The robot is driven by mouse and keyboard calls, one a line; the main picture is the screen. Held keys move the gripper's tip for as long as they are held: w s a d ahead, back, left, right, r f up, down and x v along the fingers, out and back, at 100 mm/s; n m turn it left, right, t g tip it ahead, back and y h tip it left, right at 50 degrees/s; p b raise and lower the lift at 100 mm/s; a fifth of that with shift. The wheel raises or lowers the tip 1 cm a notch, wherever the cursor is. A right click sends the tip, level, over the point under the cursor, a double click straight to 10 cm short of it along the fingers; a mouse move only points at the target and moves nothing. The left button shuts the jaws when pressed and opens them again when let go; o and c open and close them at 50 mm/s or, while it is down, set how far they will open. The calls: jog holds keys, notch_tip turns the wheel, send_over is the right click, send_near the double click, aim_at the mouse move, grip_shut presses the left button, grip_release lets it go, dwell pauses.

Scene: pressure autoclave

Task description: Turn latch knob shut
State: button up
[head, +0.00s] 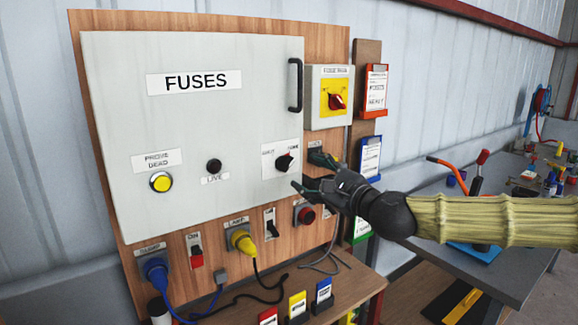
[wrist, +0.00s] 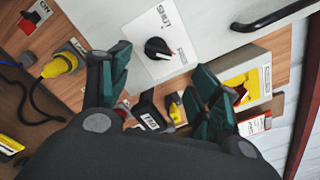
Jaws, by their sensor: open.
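The latch knob (head: 285,162) is a small black knob with a white pointer mark, on a white label plate at the lower right of the closed grey FUSES door (head: 220,110). It also shows in the wrist view (wrist: 157,48), upper middle, beside an upside-down label that seems to read SHUT. My gripper (head: 311,172) is open, with dark green fingertips, just right of the knob in the head view. In the wrist view the fingertips (wrist: 160,68) are spread to either side, with the knob beyond and between them. Nothing is held, and I see no contact with the knob.
A black door handle (head: 295,85) and an isolator with a red switch (head: 337,101) are above and right. Below are a yellow plug (head: 242,241), a blue plug (head: 156,271), switches and a red button (head: 305,214). Cables lie on the shelf.

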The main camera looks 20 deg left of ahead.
aim_at(290, 165)
jog(key=p+x, duration=0.3)
jog(key=x, duration=0.7)
jog(key=shift+f, duration=0.1)
jog(key=shift+c, duration=0.5)
jog(key=c, duration=0.9)
